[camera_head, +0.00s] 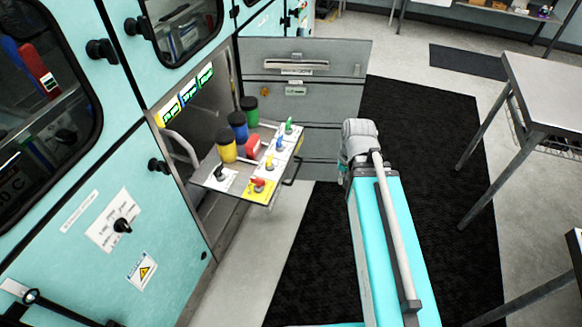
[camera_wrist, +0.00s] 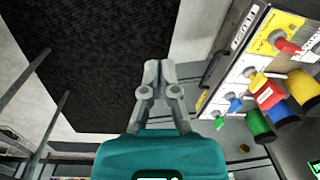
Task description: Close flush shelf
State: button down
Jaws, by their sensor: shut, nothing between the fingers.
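The shelf (camera_head: 236,193) is slid out of an opening in the teal cabinet. It carries black-capped yellow, blue and green cylinders, a red block and a row of coloured switches on labels. A dark handle (camera_head: 292,172) is on its outer edge. In the wrist view the shelf (camera_wrist: 229,80) is at the right, partly cut off by the frame. My gripper (camera_wrist: 157,66) is shut and empty, pointing up the picture to the left of the shelf with a visible gap. In the head view my wrist is right of the shelf and the fingers are hidden.
A grey open door panel (camera_head: 322,98) stands behind the shelf. The teal cabinet (camera_head: 85,215) fills the left side. A metal table (camera_head: 548,92) stands at the right. The black floor mat (camera_head: 420,130) between is clear except for my arm above it.

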aim_at(286, 167)
jog(key=w+a+f+m+t+y+b, duration=0.1)
jog(key=w+a+f+m+y+b, duration=0.1)
jog(key=w+f+m+y+b, duration=0.2)
jog(key=w+a+f+m+t+y+b, duration=0.1)
jog(key=w+a+f+m+y+b, duration=0.1)
jog(key=w+f+m+b, duration=0.6)
jog(key=shift+w+m+t+y+b, duration=0.4)
jog(key=shift+w+m+y+b, duration=0.5)
jog(key=shift+w+m+b, duration=2.15)
jog(key=shift+w+a+f+m+p, duration=0.15)
jog(key=shift+m+p, duration=0.2)
jog(key=shift+m, duration=0.25)
jog(key=shift+w+r+m+p, duration=0.15)
jog(key=shift+m+p, duration=0.15)
jog(key=shift+m, duration=0.25)
jog(key=b+x, duration=0.2)
jog(key=x, duration=0.1)
jog(key=b+x, duration=0.2)
jog(key=x, duration=0.2)
jog(key=a+r+b+x, duration=0.1)
jog(key=b+x, duration=0.1)
jog(key=x, duration=0.2)
jog(key=shift+w+a+f+b, duration=0.1)
jog(key=shift+w+a+b, duration=0.1)
jog(key=shift+w+b, duration=0.2)
jog(key=shift+w+a, duration=0.2)
jog(key=shift+a, duration=0.55)
jog(key=shift+w+a, duration=0.1)
